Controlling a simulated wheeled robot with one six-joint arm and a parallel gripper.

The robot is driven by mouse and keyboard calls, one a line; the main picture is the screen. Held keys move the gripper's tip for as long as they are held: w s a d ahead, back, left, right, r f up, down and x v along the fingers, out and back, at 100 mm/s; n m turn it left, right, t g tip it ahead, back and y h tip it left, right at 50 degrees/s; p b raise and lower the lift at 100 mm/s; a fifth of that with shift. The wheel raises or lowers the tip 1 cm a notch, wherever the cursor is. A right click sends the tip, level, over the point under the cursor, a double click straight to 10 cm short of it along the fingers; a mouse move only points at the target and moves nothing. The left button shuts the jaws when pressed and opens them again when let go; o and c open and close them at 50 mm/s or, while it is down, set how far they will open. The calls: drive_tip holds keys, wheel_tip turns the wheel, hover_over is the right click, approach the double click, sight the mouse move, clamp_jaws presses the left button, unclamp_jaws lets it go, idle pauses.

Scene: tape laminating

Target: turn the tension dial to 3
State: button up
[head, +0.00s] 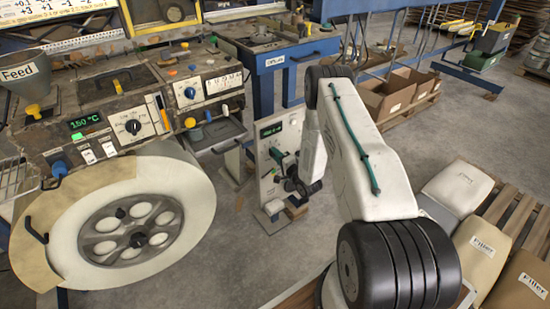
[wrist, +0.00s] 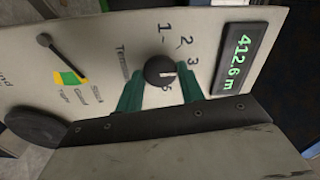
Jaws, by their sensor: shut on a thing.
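The tension dial (wrist: 157,68) is a round black knob on a pale panel in the wrist view. Its white mark points to the right in the picture, between the printed 3 (wrist: 193,61) and the 5 below it. The 1 and 2 are printed above the knob; a 4 does not show and may lie behind a finger. My gripper (wrist: 160,74) has its green fingers on either side of the knob, shut on it. In the head view my gripper (head: 281,157) is at the front of the panel (head: 266,184), and the dial is too small to make out.
The panel has a green display (wrist: 236,56) reading 412.6 m, a lever (wrist: 62,58) with a coloured scale and a dark round knob (wrist: 34,126).

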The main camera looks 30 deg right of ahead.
drive_tip(key=shift+a, duration=0.1)
drive_tip(key=o, duration=1)
drive_tip(key=s, duration=0.7)
drive_tip(key=shift+s, duration=0.4)
